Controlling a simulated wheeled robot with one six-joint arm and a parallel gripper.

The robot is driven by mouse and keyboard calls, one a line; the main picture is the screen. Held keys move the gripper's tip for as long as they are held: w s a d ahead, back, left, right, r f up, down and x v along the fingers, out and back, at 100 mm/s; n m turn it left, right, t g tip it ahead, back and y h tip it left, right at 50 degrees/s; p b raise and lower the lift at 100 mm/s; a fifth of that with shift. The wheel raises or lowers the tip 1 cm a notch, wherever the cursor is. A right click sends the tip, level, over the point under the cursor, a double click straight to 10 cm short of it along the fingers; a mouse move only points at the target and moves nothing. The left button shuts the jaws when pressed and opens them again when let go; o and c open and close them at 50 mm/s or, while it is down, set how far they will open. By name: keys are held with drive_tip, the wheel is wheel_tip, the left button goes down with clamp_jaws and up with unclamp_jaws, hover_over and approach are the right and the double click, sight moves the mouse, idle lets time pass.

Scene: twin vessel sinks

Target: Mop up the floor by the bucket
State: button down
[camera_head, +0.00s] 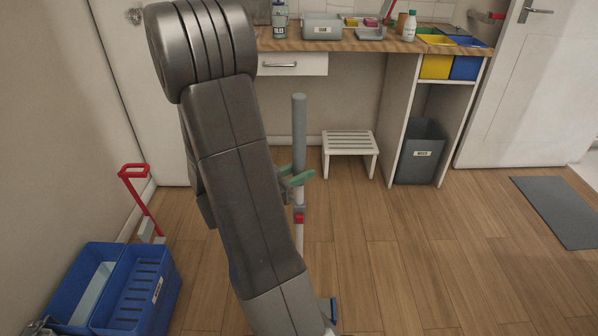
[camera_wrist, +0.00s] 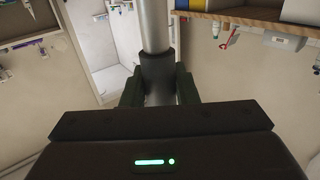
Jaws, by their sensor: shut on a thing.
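The mop (camera_head: 299,130) stands nearly upright in front of my arm, with a grey grip at the top, a pale pole and a red collar (camera_head: 299,218). My gripper (camera_head: 297,181) has green fingers and is shut on the mop's grey handle. The wrist view shows the fingers on either side of the mop handle (camera_wrist: 154,30). The mop's lower end is mostly hidden by my arm; a small blue part shows at the bottom. The blue two-part bucket (camera_head: 165,275) with a red-handled wringer (camera_head: 134,172) stands at the lower left. I cannot make out a wet patch on the floor.
A wooden counter (camera_head: 330,46) runs along the back, with a white step stool (camera_head: 350,143) and a grey bin (camera_head: 420,150) below. A grey mat (camera_head: 565,210) lies at right by the white door (camera_head: 530,90). The wooden floor (camera_head: 430,250) right of the mop is clear.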

drive_tip(key=shift+w, duration=0.1)
idle(0.3)
drive_tip(key=shift+w+p, duration=0.85)
drive_tip(key=shift+w, duration=2.1)
drive_tip(key=shift+s, duration=0.1)
drive_tip(key=shift+s, duration=2.95)
drive_tip(key=shift+w, duration=0.1)
drive_tip(key=shift+w+p, duration=0.85)
drive_tip(key=shift+w, duration=2.05)
drive_tip(key=shift+r, duration=0.1)
